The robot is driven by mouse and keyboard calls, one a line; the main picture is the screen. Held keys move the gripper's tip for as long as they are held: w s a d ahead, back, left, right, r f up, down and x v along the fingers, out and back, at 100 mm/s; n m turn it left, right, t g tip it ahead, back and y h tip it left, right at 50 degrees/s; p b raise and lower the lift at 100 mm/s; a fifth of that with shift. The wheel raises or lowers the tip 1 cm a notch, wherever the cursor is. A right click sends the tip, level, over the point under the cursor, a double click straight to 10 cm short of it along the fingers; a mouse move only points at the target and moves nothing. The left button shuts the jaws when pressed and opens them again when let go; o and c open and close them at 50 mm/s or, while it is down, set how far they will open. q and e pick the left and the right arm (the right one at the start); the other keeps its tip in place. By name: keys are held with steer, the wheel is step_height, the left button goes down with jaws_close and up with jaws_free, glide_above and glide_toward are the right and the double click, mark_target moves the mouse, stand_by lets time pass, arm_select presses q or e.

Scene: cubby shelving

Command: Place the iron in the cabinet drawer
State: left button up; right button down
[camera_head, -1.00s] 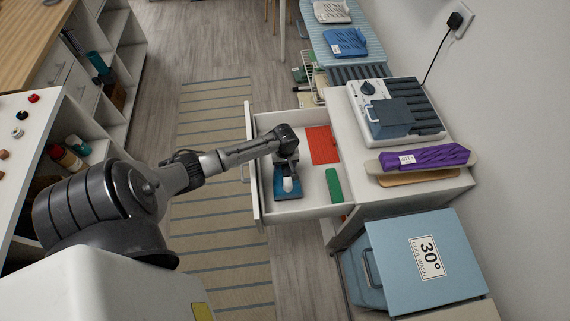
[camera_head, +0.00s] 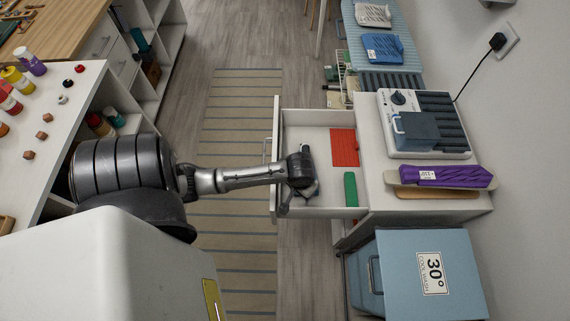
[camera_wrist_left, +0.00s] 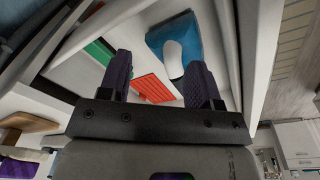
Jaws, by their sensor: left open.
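The cabinet drawer (camera_head: 312,117) is pulled open in the head view. A blue object with a white rounded part, which looks like the iron (camera_wrist_left: 182,38), lies inside it. In the head view my arm and gripper mostly hide it. My left gripper (camera_wrist_left: 158,76) is over the drawer, with its two dark fingers spread and nothing between them. The iron is beyond the fingertips in the wrist view, apart from the far finger as far as I can tell. In the head view the left gripper (camera_head: 298,190) points down into the drawer. My right gripper is not in view.
A red mat (camera_head: 344,147) and a green block (camera_head: 350,189) are also in the drawer. A white appliance (camera_head: 425,108) with a blue box and a purple item (camera_head: 442,176) stand on the cabinet top. A blue bin (camera_head: 420,275) stands in front.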

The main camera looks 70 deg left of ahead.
arm_select(q)
steer(key=s+d+r+m+t, duration=0.2)
steer(key=s+d+r+m, duration=0.6)
steer(key=s+d, duration=0.2)
steer(key=shift+s+d+r+t, duration=0.15)
steer(key=shift+d+r+t, duration=0.15)
steer(key=shift+d+r, duration=0.1)
steer(key=shift+a, duration=0.1)
